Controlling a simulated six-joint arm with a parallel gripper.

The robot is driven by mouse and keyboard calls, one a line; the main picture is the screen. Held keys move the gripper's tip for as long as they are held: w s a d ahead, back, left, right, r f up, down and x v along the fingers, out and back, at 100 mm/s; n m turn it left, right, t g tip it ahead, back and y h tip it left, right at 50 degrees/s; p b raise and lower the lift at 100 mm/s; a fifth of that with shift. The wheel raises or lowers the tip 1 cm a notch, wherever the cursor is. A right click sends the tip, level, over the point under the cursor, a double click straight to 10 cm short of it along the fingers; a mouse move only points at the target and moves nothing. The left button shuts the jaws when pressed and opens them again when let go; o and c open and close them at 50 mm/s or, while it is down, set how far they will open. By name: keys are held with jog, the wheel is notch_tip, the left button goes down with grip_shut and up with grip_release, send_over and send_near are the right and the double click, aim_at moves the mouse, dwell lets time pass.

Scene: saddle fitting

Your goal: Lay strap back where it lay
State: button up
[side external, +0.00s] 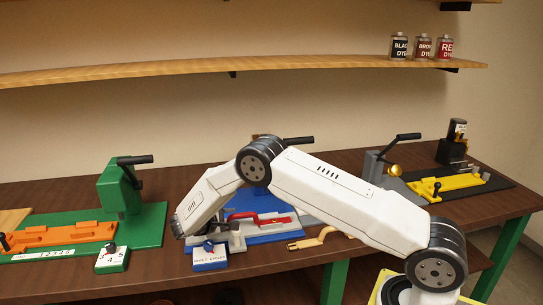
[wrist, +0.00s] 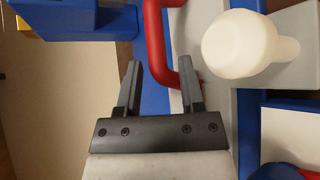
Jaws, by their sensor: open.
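A tan strip with a rounded, hooked end (side external: 312,240), which looks like the strap, lies at the front of the bench, right of the blue station. My arm hides part of its right side. No strap is clear in the wrist view.
A pale round knob (wrist: 240,42) stands right of the fingers. A labelled blue block (side external: 210,257) sits at the bench front. A green station (side external: 150,225) with an orange fixture stands left, a yellow fixture (side external: 455,187) right. Dye bottles (side external: 422,48) are on the shelf.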

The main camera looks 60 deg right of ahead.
jog(key=shift+x, duration=1.2)
grip_shut()
